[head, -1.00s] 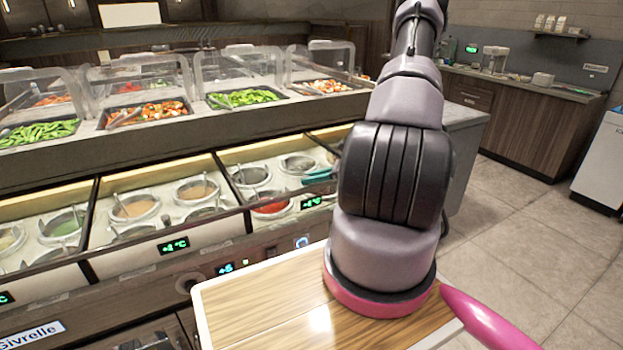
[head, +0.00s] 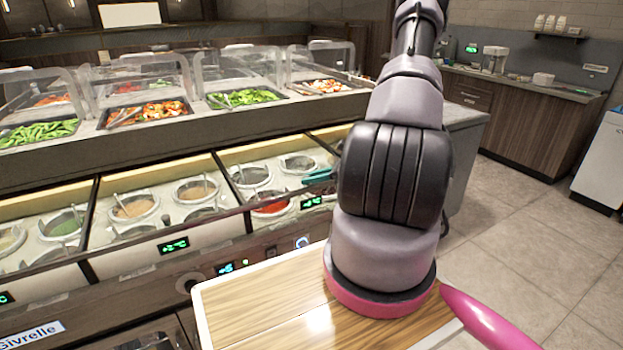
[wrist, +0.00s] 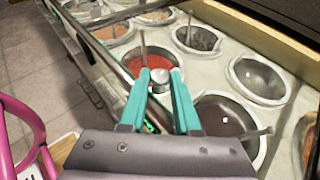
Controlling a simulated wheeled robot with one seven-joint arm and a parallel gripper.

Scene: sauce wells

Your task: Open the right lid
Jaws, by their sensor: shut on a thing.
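The right lid seems to be a clear pane over the rightmost section of sauce wells; its surface is hard to make out, and I cannot tell how far it is open. In the wrist view a small silver knob (wrist: 160,80) sits between the teal fingertips of my gripper (wrist: 160,74), which is shut on it. The red sauce well (wrist: 148,66) lies beneath and beyond the knob. In the head view the teal gripper (head: 319,175) shows just left of my arm, over the right section, and my arm hides part of that section.
More sauce wells (head: 135,208) with spoons lie to the left. Food trays (head: 245,97) under clear guards stand behind. A wooden board (head: 250,310) lies in front beneath my arm, with a pink object (head: 485,320) beside it. Open floor (head: 540,230) is at right.

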